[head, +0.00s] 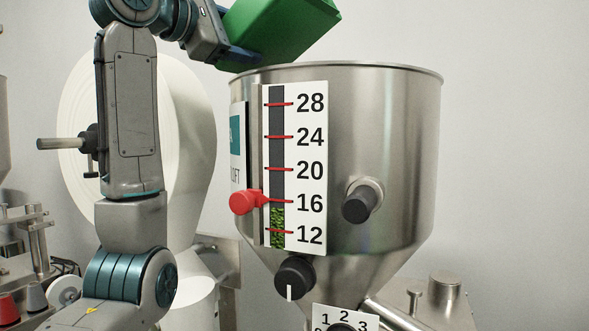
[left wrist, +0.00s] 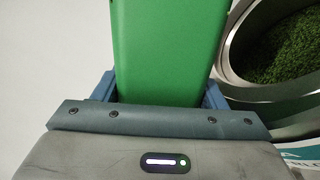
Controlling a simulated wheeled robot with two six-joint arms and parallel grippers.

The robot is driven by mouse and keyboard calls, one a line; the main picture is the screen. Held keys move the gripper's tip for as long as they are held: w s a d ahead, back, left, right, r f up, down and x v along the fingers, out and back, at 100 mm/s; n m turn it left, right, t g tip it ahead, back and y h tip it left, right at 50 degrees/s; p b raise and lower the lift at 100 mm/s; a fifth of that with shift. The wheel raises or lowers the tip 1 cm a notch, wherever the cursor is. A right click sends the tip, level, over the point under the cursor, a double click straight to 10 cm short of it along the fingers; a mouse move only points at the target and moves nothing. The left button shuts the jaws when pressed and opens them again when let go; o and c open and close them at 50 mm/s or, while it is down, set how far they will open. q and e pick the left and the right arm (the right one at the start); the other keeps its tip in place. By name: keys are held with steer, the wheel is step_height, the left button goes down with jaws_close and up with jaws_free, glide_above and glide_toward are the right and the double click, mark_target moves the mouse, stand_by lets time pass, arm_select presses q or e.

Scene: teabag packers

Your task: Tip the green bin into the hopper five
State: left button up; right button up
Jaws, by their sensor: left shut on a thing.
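My left gripper (head: 238,56) is shut on the green bin (head: 283,28) and holds it, tilted, above the left rim of the steel hopper (head: 390,130). In the left wrist view the green bin (left wrist: 168,45) sits between the two blue fingers, and the hopper's round opening (left wrist: 232,85) lies to the right with green leaf inside. A gauge (head: 277,170) on the hopper's front shows green leaf up to a little below the 16 mark. A red pointer (head: 243,201) sits at about 16. The bin's mouth and contents are hidden. My right gripper is not in view.
A large white roll (head: 190,130) stands behind my left arm. Black knobs (head: 358,203) stick out of the hopper's front, and a numbered dial (head: 345,318) is below. Steel machine parts (head: 440,300) stand at lower right. The wall behind is bare.

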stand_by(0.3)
arm_select(q)
steer(key=shift+a+f+m, duration=0.1)
steer(key=shift+f+m, duration=0.05)
steer(key=shift+m, duration=0.35)
steer(key=shift+f+b, duration=0.1)
steer(key=shift+b, duration=0.2)
stand_by(0.5)
steer(key=shift+m, duration=0.5)
steer(key=shift+w, duration=0.1)
steer(key=shift+f, duration=0.1)
stand_by(0.4)
